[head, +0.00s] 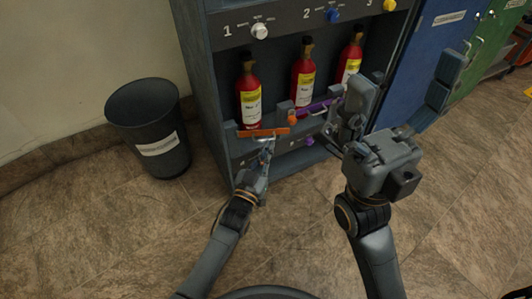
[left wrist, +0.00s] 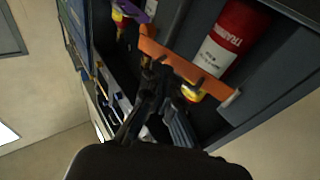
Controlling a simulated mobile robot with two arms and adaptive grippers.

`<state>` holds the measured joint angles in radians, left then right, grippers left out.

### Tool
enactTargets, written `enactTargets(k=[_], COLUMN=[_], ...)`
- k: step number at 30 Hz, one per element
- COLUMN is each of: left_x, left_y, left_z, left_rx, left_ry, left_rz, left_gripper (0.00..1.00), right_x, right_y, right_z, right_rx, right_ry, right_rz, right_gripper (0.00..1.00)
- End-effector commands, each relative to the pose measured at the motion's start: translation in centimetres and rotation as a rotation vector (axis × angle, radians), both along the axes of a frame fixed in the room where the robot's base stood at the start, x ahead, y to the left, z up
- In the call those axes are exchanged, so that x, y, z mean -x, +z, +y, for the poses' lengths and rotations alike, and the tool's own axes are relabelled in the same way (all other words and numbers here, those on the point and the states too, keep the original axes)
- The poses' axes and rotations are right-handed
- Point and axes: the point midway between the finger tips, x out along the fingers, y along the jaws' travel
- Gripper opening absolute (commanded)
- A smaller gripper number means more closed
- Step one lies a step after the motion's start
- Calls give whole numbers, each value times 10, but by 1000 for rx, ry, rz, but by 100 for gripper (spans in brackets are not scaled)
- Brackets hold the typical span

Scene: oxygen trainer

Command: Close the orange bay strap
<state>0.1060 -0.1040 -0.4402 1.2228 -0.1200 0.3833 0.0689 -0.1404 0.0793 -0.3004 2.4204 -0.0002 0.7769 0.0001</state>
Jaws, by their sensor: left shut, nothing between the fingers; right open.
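The orange bay strap (head: 263,132) runs across the front of bay 1, low on the red bottle (head: 249,95). In the left wrist view the strap (left wrist: 185,68) crosses in front of the bottle (left wrist: 231,40), with a pale tip at one end. I cannot tell whether that end is fastened. My left gripper (head: 267,148) is shut and empty, just below and in front of the strap; its fingers (left wrist: 165,85) show close to the strap, contact unclear. My right gripper (head: 350,118) is open and empty, in front of bay 3, to the right of the strap.
A purple strap (head: 317,107) crosses the neighbouring bays, partly behind my right gripper. Red bottles stand in bay 2 (head: 303,75) and bay 3 (head: 351,55). White (head: 259,31) and blue (head: 333,15) knobs sit above. A dark bin (head: 150,125) stands left; the floor in front is clear.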

Motion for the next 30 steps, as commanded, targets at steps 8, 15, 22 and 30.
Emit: enactTargets(k=[8,15,22,30], left_x=[-18,-29,-33,-33], left_y=[0,0,0,0], left_z=[-9,-13,-14,-15], left_rx=[1,1,1,1], left_ry=[-8,-9,-8,-8], left_rz=[-1,-1,1,1], left_gripper=[0,0,0,0], right_x=[-1,0,0,0], right_y=[-2,3,6,7], right_z=[1,1,1,1], right_rx=[4,6,4,2], right_ry=[-1,-1,-2,-2], right_rz=[-2,-26,-32,-34], right_gripper=[91,91,91,91])
